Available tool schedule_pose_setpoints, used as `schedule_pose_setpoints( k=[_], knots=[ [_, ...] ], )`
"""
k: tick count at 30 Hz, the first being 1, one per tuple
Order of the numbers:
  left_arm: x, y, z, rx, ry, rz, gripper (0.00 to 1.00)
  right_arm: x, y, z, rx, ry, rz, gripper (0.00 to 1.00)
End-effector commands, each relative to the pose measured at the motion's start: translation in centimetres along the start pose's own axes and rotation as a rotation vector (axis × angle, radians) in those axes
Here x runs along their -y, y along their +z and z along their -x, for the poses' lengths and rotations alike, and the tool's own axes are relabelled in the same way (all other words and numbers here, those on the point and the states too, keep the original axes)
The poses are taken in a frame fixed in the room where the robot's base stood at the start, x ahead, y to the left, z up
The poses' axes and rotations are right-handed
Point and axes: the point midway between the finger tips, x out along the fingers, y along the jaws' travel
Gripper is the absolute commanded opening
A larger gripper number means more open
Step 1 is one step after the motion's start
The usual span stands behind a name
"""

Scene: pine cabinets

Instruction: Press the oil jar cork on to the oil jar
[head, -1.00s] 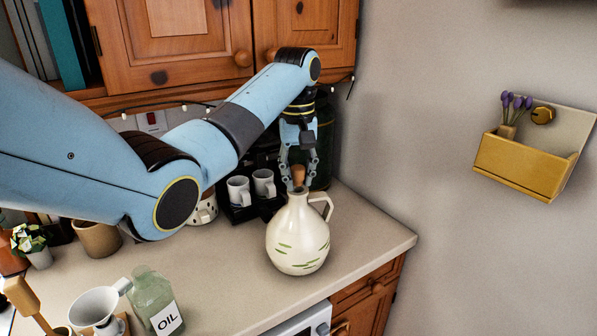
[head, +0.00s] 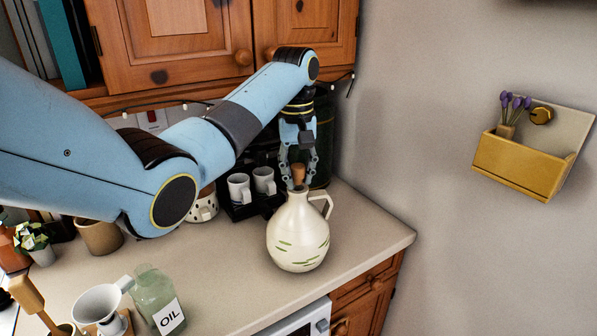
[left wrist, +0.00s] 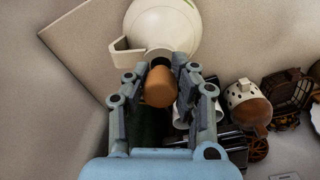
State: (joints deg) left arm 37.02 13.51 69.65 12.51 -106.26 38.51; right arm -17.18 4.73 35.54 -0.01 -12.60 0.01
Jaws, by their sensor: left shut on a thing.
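The oil jar (head: 297,240) is a cream, round-bellied jug with green dashes and a side handle, upright on the counter near its right end. The brown oil jar cork (head: 298,174) is at the jar's mouth, between the fingers of my left gripper (head: 298,180). My left gripper points down and is shut on the cork. In the left wrist view the cork (left wrist: 160,87) sits between both fingers, with the jar (left wrist: 165,25) just beyond it. Whether the cork is seated in the neck I cannot tell. My right gripper is not in view.
A dark rack with white mugs (head: 239,188) stands behind and left of the jar. A glass bottle labelled OIL (head: 158,300) and a white funnel (head: 97,303) are at the front left. Bare counter (head: 215,262) lies between. A yellow wall box (head: 519,166) hangs at the right.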

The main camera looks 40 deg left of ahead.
Motion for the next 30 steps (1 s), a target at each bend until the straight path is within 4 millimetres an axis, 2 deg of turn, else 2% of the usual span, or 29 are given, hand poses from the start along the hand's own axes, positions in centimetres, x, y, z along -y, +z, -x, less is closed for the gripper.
schedule_pose_setpoints(
  k=[11, 30],
  knots=[
    [0.0, 0.0, -0.2, 0.000, 0.000, 0.000, 0.00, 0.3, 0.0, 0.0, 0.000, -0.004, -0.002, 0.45],
    [0.0, 0.0, -1.6, 0.000, 0.000, 0.000, 0.00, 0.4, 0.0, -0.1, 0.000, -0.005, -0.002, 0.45]
  ],
)
